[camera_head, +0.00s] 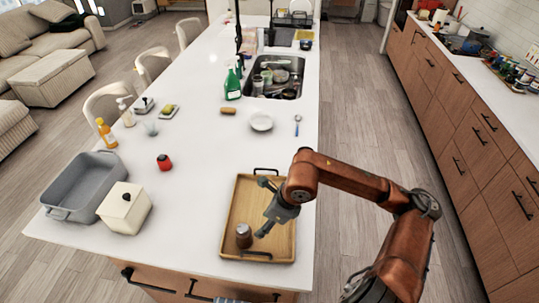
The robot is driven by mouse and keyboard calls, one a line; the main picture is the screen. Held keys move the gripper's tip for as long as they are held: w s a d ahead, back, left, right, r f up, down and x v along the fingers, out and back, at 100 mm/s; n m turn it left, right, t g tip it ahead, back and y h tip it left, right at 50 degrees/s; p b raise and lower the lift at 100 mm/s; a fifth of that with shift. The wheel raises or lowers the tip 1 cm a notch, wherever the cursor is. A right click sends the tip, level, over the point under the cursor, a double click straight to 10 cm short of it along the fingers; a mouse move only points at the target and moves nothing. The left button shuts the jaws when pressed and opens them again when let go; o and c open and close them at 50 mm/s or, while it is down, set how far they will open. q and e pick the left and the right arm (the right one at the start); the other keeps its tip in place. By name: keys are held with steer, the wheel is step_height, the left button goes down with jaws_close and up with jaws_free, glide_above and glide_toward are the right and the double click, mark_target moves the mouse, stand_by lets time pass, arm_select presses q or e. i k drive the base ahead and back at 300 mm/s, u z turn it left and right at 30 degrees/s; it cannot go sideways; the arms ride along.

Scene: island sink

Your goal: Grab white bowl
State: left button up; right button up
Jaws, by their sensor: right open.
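A small white bowl (261,122) stands on the white island top, in front of the sink and right of the middle. My right gripper (261,209) is over the wooden tray, nearer than the bowl and well apart from it. Its fingers are spread, with nothing between them that I can make out. My left gripper is not in view.
The wooden tray (233,225) holds a brown jar (244,236). A green bottle (232,85), a sponge (228,110) and the filled sink (290,91) are near the bowl.

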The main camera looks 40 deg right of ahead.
mark_target(261, 120)
steer(key=z, duration=1.2)
